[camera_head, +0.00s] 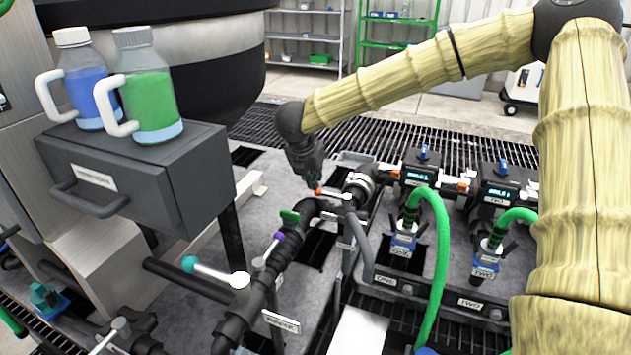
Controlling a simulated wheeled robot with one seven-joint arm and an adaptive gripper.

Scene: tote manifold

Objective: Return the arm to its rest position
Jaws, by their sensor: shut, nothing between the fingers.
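My arm, in a pale yellow ribbed cover, comes in from the right edge, bends at a dark joint at the top right and reaches left across the scene. My gripper (313,181) is dark, points down and is shut, with nothing seen in it. It hangs just above the black piping, close to a valve lever (335,195) with an orange tip. I cannot tell whether the fingertips touch the lever.
A drawer box (150,185) at the left carries a blue bottle (85,85) and a green bottle (150,95). A teal-tipped lever (215,273) stands in front. Green hoses (440,260) rise at the right. Shelves (305,40) stand behind, beyond open grating.

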